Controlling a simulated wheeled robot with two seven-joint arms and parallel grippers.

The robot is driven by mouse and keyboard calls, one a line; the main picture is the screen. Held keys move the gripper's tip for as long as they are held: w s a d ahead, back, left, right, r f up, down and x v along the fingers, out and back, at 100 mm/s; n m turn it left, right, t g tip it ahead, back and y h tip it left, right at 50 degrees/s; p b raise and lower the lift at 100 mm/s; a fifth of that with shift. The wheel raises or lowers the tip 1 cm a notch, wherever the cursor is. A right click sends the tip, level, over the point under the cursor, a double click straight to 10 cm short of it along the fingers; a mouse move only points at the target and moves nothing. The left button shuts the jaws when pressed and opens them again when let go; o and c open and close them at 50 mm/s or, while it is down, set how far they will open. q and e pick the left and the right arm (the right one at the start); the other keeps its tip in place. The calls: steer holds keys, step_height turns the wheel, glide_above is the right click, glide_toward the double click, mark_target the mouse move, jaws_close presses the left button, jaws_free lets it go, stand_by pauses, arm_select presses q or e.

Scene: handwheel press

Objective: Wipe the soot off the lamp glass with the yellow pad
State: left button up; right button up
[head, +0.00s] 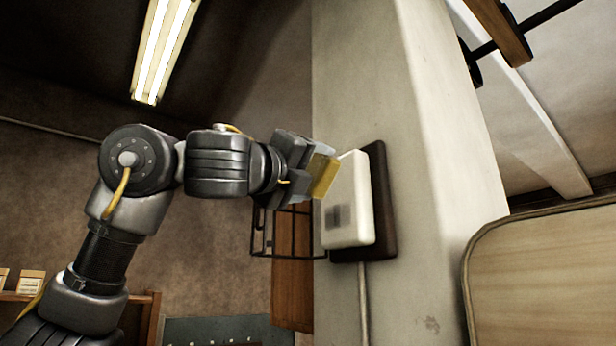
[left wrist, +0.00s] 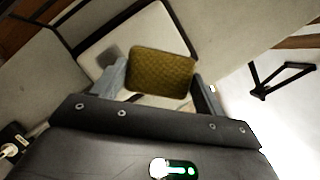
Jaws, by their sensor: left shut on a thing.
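The yellow pad (head: 324,172) is held in my left gripper (head: 308,160), which is shut on it. It also shows between the two fingers in the left wrist view (left wrist: 160,73). The lamp glass (head: 350,200) is a white rounded panel on a dark backing plate (head: 383,200) on the pillar. A grey soot patch (head: 334,216) lies on its lower left part, and it shows left of the pad in the left wrist view (left wrist: 108,56). The pad is at the upper left edge of the glass; I cannot tell whether it touches. My right gripper is not in view.
The pale pillar (head: 430,150) carries the lamp, with a conduit (head: 364,300) running down below it. A dark wire rack (head: 285,240) is behind and below my left gripper. A wooden panel with a dark rim (head: 550,280) stands at the lower right.

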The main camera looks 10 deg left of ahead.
arm_select(q)
steer(key=shift+s+a+f+b, duration=0.1)
steer(key=shift+s+a+b, duration=0.45)
steer(key=shift+b, duration=0.05)
steer(key=shift+s+a+b, duration=0.3)
steer(key=shift+s+a, duration=0.15)
steer(key=shift+s, duration=0.25)
